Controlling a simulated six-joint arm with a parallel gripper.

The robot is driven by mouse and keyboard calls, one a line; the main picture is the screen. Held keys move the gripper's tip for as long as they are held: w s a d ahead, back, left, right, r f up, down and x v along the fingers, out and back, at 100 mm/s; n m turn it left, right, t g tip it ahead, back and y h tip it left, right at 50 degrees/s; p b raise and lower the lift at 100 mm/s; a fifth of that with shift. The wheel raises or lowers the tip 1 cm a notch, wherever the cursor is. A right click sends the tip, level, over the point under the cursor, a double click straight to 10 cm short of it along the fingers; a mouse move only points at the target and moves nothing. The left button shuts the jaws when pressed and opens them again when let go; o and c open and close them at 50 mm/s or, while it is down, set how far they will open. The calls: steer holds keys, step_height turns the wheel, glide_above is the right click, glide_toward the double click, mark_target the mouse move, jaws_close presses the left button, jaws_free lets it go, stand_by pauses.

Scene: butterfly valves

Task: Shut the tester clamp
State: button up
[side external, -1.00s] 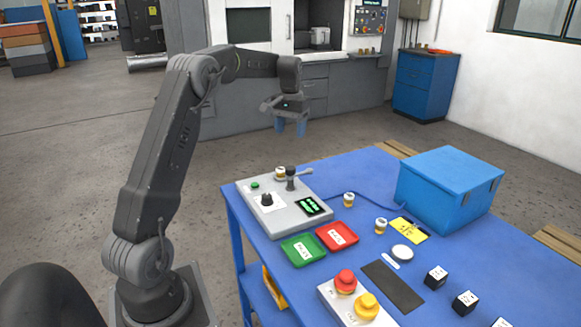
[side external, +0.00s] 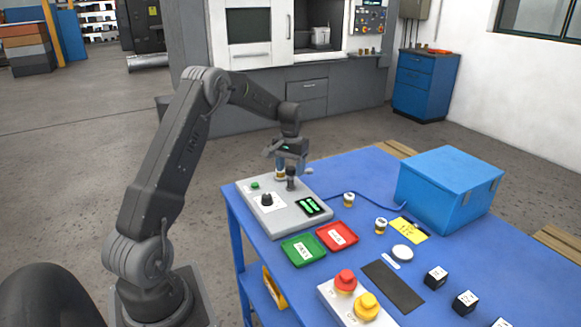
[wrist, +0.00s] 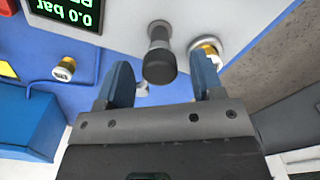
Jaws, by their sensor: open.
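The tester (side external: 276,216) is a grey box on the blue table, with a green button, a black knob and a lit display. The display (wrist: 66,10) reads 0.0 bar in the wrist view. The clamp (side external: 291,183) is a dark post with a lever at the tester's back; its dark knob (wrist: 160,62) shows in the wrist view. A brass and white valve (side external: 280,174) sits beside it, also seen in the wrist view (wrist: 205,48). My gripper (side external: 291,165) is open at the clamp, its blue fingers (wrist: 160,82) on either side of the dark knob. Contact cannot be told.
A green tray (side external: 303,249) and a red tray (side external: 337,236) lie in front of the tester. Two loose valves (side external: 349,200) stand to its right. A blue box (side external: 449,188) stands at the back right. A red and yellow button panel (side external: 355,299) is nearer.

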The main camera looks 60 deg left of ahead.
jaws_close()
stand_by(0.5)
steer(key=shift+n, duration=0.3)
steer(key=n, duration=0.3)
steer(key=shift+n, duration=0.4)
steer(key=n, duration=0.4)
steer(key=shift+n, duration=0.3)
steer(key=n, duration=0.8)
steer(key=shift+n, duration=0.6)
